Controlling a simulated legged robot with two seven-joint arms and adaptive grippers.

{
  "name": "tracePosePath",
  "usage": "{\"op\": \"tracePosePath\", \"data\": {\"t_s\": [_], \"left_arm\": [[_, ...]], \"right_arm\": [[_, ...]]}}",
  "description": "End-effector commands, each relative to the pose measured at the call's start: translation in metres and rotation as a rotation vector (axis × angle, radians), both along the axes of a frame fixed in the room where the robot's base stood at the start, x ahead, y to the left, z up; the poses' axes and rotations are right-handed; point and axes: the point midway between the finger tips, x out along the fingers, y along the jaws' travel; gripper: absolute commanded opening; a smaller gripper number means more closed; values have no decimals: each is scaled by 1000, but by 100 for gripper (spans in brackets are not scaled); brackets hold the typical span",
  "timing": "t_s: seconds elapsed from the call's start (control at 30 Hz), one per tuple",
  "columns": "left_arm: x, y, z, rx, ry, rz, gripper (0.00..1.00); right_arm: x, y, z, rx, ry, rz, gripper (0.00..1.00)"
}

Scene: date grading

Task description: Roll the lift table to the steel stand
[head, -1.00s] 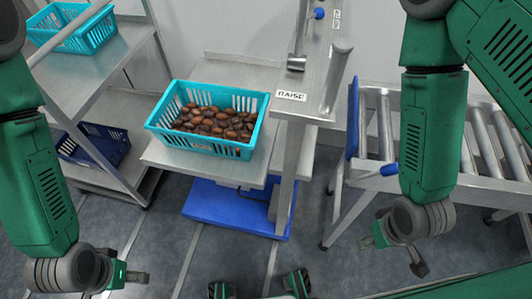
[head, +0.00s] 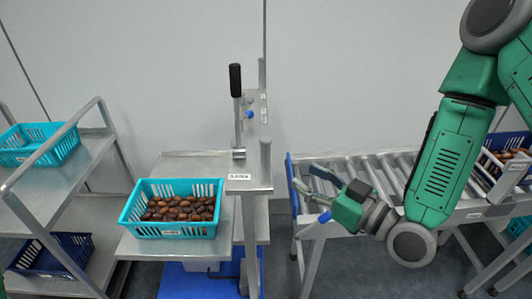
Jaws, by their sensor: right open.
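A steel platform on a blue base (head: 180,283), which looks like the lift table, stands in the centre. A teal basket (head: 128,214) of brown dates sits on its left deck. Beside the deck is a narrow labelled steel top (head: 242,184) on a post, with an upright black-handled lever (head: 236,82). I cannot tell which frame is the steel stand. My right gripper (head: 308,182) is open and empty, fingers pointing left, above the blue end of the roller table. It looks apart from the lift table. My left gripper is out of view.
A roller table (head: 340,228) with a blue knob (head: 325,217) stands right. It holds dark blue crates of dates (head: 512,143) at its far right. A shelf rack (head: 42,205) with a teal basket (head: 38,144) and a navy basket (head: 50,256) stands left. Floor shows between them.

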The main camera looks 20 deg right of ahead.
Motion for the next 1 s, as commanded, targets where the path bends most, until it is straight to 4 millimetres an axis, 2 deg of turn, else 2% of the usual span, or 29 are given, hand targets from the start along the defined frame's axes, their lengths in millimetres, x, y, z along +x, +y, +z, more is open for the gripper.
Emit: {"op": "tracePosePath", "data": {"t_s": [0.3,0.5,0.7,1.0], "left_arm": [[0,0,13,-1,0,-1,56],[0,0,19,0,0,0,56],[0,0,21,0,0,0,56],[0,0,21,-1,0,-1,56]], "right_arm": [[56,42,4,-6,-1,2,41],[86,60,3,-9,1,2,41],[101,62,1,-5,2,0,41],[103,62,0,-3,4,0,41]]}}
